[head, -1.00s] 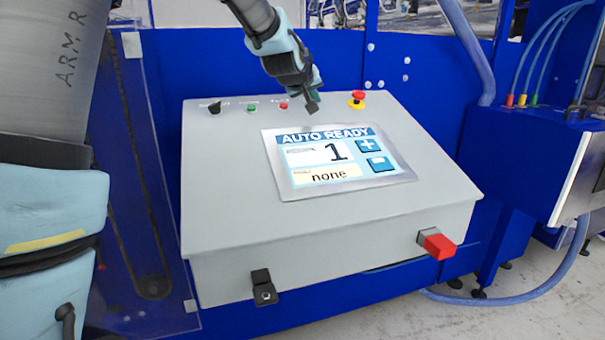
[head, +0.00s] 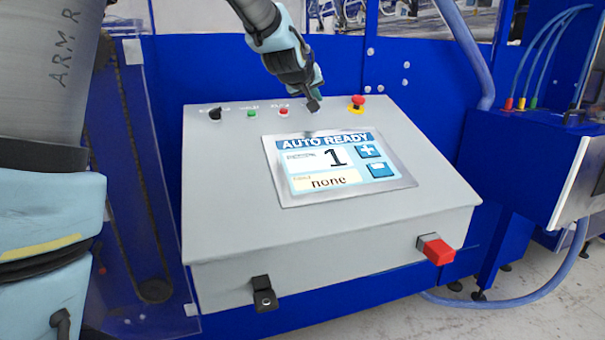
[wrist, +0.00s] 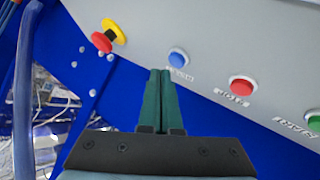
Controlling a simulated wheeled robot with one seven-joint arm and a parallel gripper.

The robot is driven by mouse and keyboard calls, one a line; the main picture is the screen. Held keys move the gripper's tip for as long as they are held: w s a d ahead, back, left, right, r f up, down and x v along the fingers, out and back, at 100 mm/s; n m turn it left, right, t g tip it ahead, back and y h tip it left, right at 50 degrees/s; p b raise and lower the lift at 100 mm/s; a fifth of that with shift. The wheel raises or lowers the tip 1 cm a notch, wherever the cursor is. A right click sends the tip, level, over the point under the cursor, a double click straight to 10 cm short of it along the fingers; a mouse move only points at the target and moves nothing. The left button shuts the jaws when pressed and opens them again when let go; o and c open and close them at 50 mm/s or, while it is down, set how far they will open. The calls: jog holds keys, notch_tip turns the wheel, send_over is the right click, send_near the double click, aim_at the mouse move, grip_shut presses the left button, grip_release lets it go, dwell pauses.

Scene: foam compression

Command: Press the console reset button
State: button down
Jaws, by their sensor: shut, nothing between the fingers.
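The grey console (head: 225,190) has a sloped top with a row of controls along its back edge. A blue button (wrist: 178,57) shows in the wrist view, just ahead and to the right of my fingertips; its label is too blurred to read surely. In the head view my gripper hides it. My gripper (head: 313,104) is over the console's back edge, between a red button (head: 283,113) and the emergency stop (head: 357,104). In the wrist view my gripper (wrist: 161,72) has its two green fingers together and empty. I cannot tell whether the tips touch the console.
The screen (head: 335,165) reads "AUTO READY", "1" and "none". A green button (head: 252,114) and a black knob (head: 215,115) sit left of the red one. A red block-shaped part (head: 437,250) juts from the console's front. A blue machine (head: 520,160) stands at right.

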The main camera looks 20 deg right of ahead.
jog(key=r+p, duration=0.1)
jog(key=s+r+p, duration=0.1)
jog(key=r, duration=0.1)
jog(key=r+p, duration=0.1)
jog(key=shift+s+a+r, duration=0.15)
jog(key=shift+s+r, duration=0.1)
jog(key=shift+s, duration=0.1)
jog(key=shift+s+a, duration=0.1)
dwell(0.6)
